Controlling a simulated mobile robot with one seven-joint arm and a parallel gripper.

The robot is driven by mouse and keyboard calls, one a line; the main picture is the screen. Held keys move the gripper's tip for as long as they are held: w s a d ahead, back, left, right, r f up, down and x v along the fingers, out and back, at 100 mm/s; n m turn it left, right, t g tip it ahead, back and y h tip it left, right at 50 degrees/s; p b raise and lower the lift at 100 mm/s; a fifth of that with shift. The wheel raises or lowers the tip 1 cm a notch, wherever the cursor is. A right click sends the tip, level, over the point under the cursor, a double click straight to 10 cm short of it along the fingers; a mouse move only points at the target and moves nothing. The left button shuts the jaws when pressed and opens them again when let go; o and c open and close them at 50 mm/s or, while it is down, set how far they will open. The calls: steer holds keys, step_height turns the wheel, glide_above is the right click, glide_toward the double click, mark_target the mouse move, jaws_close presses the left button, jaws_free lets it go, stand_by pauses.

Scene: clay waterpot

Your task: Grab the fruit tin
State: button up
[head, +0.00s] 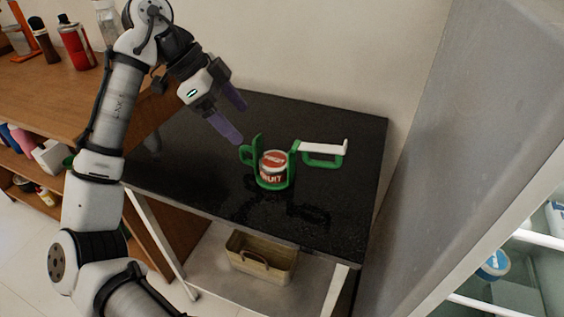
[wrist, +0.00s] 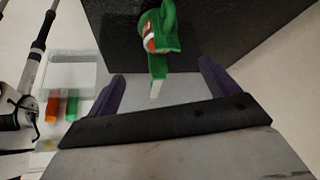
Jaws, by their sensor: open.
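The fruit tin (head: 272,166) is a small can with a red and white "FRUIT" label. It stands upright inside a green holder (head: 292,172) on the black tabletop (head: 345,213). The holder has a loop on its left and a handle with a white top on its right. My gripper (head: 239,122) has purple fingers, open and empty, above the table, up and left of the tin and apart from it. In the wrist view the green holder (wrist: 166,38) shows beyond the open fingers, with only a small part of the tin (wrist: 149,39) visible.
A wooden shelf unit (head: 60,105) with bottles, including a red one (head: 76,42), stands on the left. A grey upright panel (head: 440,130) and an open-fronted unit with shelves are on the right. A tan bin (head: 262,258) sits below the tabletop. The tabletop around the holder is clear.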

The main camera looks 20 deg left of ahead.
mark_target(275, 160)
steer(key=x, duration=1.2)
steer(key=shift+f, duration=0.15)
steer(key=shift+c, duration=0.4)
steer(key=c, duration=1.1)
steer(key=shift+c, duration=0.2)
